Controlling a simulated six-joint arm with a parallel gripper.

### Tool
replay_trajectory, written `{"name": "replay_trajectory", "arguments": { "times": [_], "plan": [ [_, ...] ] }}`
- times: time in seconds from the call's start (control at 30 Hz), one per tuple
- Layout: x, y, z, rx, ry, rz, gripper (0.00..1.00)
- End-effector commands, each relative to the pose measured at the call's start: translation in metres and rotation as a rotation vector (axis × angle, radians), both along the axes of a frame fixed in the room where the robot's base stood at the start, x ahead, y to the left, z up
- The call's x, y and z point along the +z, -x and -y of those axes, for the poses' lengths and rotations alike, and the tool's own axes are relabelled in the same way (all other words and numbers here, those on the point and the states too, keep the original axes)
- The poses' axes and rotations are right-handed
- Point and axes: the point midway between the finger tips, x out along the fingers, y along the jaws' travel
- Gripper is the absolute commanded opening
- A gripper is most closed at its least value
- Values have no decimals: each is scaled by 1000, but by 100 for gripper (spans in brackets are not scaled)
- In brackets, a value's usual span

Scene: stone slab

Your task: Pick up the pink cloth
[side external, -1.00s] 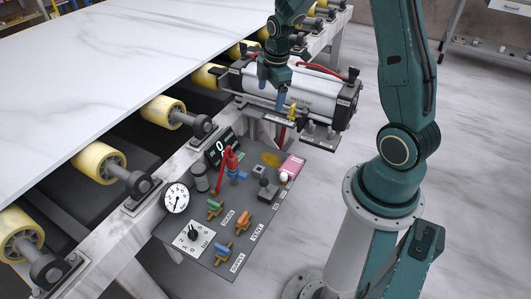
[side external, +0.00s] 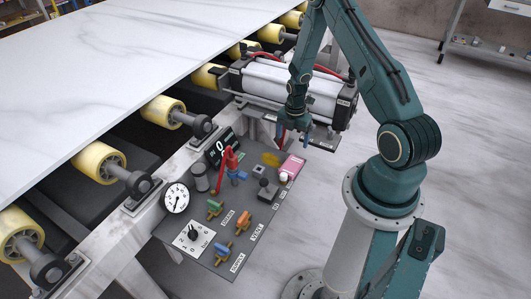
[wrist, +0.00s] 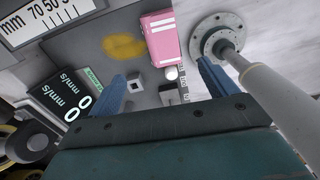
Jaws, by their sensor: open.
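The pink cloth (side external: 291,166) looks like a small folded block lying at the far right corner of the grey control panel (side external: 203,258). In the wrist view the cloth (wrist: 161,38) is at the top, ahead of and between the two blue fingers. My gripper (side external: 293,137) is open and empty, above and slightly behind the cloth in the side view. Its fingertips show apart in the wrist view (wrist: 161,75). The cloth is not touched by either finger.
A white ball-topped lever (side external: 283,177) stands right beside the cloth. A yellow patch (side external: 270,159) lies left of it. A large cylinder (side external: 290,88) sits behind my gripper.

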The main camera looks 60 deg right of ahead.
Motion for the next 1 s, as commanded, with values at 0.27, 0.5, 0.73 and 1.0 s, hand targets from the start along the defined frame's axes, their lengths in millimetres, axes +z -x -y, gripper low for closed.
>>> {"name": "replay_trajectory", "arguments": {
  "times": [0.27, 0.5, 0.73, 1.0],
  "plan": [
    [-4, 1, 0, 3, -1, -1, 85],
    [-23, 1, 0, 2, -1, -2, 85],
    [-51, 1, 0, 2, -2, -2, 85],
    [-79, 1, 0, 2, -1, -1, 85]
  ]
}}
